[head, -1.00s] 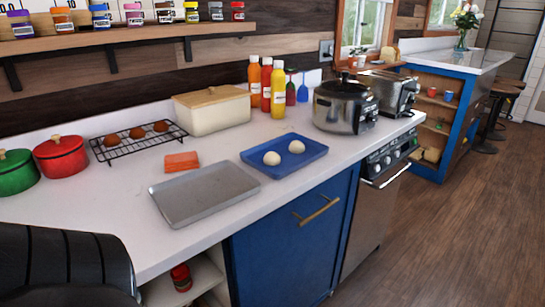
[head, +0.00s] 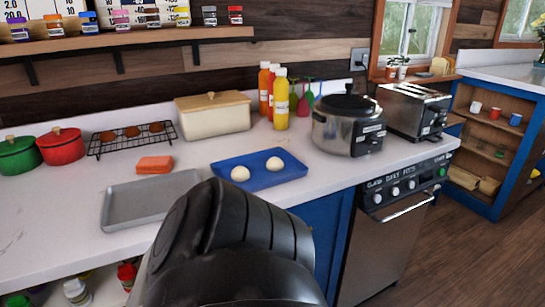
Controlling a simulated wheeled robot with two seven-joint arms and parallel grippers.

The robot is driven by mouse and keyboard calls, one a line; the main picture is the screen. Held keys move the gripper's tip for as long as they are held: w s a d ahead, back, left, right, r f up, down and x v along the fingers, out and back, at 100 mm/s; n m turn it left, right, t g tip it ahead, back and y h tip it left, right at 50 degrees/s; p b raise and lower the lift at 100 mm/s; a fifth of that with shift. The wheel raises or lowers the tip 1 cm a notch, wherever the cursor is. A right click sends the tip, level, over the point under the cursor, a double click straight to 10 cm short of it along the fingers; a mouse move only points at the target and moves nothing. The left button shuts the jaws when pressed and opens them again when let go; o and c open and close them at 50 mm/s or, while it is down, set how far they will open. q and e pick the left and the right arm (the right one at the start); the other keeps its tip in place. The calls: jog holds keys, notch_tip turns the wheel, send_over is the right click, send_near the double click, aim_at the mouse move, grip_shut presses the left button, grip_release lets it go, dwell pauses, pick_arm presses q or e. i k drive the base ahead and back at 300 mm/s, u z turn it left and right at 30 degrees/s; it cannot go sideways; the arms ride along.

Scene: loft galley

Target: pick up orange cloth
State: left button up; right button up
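The orange cloth (head: 155,165) lies folded in a small flat block on the white counter. It sits just behind the grey metal tray (head: 126,207) and in front of the black wire rack (head: 104,153). Nothing covers the cloth. A black rounded part of my own arm fills the lower middle of the head view and hides part of the grey tray and the counter's front edge. Neither of my grippers shows in the head view.
A blue tray (head: 226,165) with two pale dough balls lies right of the cloth. Red (head: 62,148) and green (head: 18,158) pots stand left. A cream box (head: 213,118), bottles and a steel cooker (head: 347,125) stand behind and right. The counter's left front is clear.

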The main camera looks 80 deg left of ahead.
aim_at(162, 165)
jog(key=i, duration=0.15)
jog(key=u, duration=1.6)
